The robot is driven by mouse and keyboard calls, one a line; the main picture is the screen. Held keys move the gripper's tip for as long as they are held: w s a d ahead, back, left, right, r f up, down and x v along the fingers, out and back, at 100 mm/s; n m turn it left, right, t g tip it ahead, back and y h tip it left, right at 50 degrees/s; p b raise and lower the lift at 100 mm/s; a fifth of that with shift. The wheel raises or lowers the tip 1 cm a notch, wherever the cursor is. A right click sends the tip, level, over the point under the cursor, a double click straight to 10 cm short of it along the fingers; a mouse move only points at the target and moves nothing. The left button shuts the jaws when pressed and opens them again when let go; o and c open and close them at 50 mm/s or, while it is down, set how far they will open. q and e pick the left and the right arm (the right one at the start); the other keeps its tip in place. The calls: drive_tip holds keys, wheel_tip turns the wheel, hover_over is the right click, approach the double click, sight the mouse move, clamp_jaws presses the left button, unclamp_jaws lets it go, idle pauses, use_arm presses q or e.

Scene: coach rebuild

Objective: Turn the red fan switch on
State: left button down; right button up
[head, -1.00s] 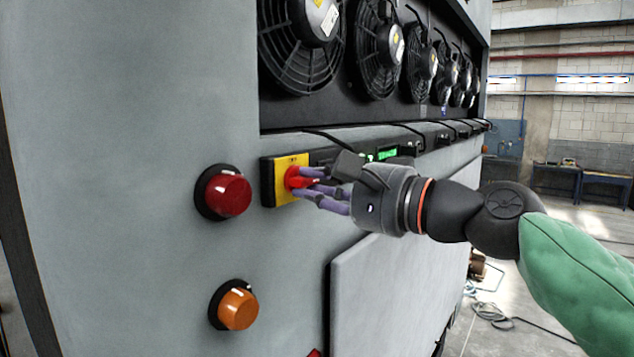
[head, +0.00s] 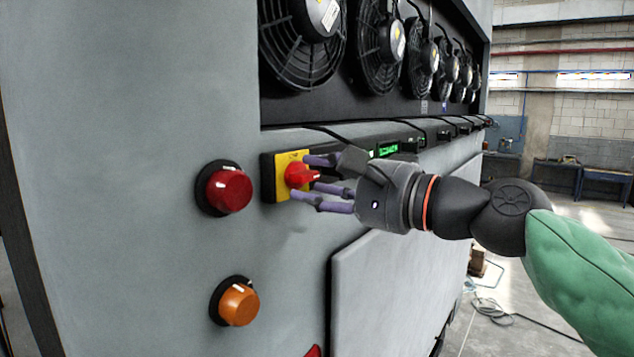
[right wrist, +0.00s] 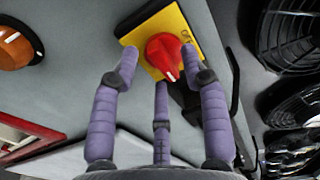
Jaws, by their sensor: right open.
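The red fan switch (head: 299,175) is a knob on a yellow plate (head: 283,190), fixed to a black box on the grey panel. It also shows in the right wrist view (right wrist: 164,54), with a white mark on the knob. My right gripper (head: 318,180) is open, its purple fingers spread around the knob. In the right wrist view, two fingers stand left and right of the knob and one below it, with gaps showing. I cannot tell whether any finger touches it. My left gripper is not in view.
A red lamp-like knob (head: 229,191) and an orange one (head: 238,305) stick out left of the switch. A row of black fans (head: 378,45) sits above. A green-lit display (head: 388,149) lies right of the switch. Open floor shows at the right.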

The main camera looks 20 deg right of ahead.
drive_tip(key=v, duration=1.1)
drive_tip(key=shift+s+d, duration=0.2)
